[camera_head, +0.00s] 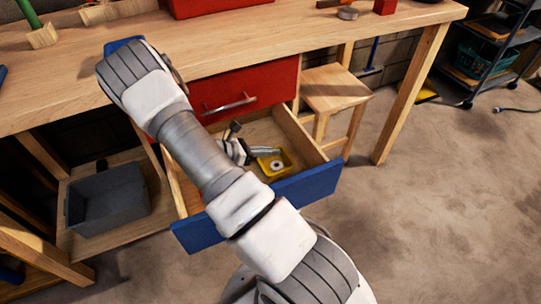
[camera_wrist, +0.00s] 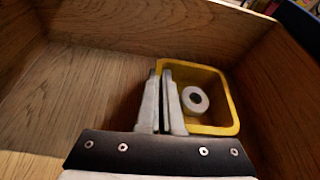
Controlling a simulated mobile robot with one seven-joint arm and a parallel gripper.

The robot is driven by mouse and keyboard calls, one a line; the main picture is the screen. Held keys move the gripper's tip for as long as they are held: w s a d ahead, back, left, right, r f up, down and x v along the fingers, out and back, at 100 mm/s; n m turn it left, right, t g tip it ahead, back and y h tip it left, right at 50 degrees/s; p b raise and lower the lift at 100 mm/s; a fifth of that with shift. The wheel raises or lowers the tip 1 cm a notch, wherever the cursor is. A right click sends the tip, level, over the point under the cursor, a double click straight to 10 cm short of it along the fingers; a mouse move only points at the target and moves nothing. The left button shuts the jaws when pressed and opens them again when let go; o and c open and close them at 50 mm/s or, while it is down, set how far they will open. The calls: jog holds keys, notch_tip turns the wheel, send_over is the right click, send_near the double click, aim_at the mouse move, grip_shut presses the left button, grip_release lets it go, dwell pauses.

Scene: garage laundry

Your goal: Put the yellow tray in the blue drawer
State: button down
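The yellow tray (camera_head: 266,166) is inside the open blue drawer (camera_head: 308,188), toward its right front part. It also shows in the wrist view (camera_wrist: 234,108), with a white ring-shaped roll (camera_wrist: 195,100) in it. My gripper (camera_head: 270,152) reaches down into the drawer. In the wrist view its two fingers (camera_wrist: 160,75) are close together, one on each side of the tray's left wall, pinching it. The tray looks level and low in the drawer. I cannot tell whether its base touches the drawer floor.
A shut red drawer (camera_head: 228,92) with a metal handle is above the blue one. A grey bin (camera_head: 108,200) stands on the lower shelf at left. A wooden stool (camera_head: 335,90) is close by on the right. The wooden workbench top (camera_head: 230,35) is above.

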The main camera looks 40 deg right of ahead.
jog(key=shift+f, duration=0.5)
jog(key=shift+f, duration=0.15)
jog(key=c, duration=1.1)
grip_release()
jog(key=shift+a+r, duration=0.1)
jog(key=shift+r, duration=0.2)
jog(key=p+v, duration=0.3)
jog(key=v, duration=0.8)
jog(key=shift+a, duration=0.4)
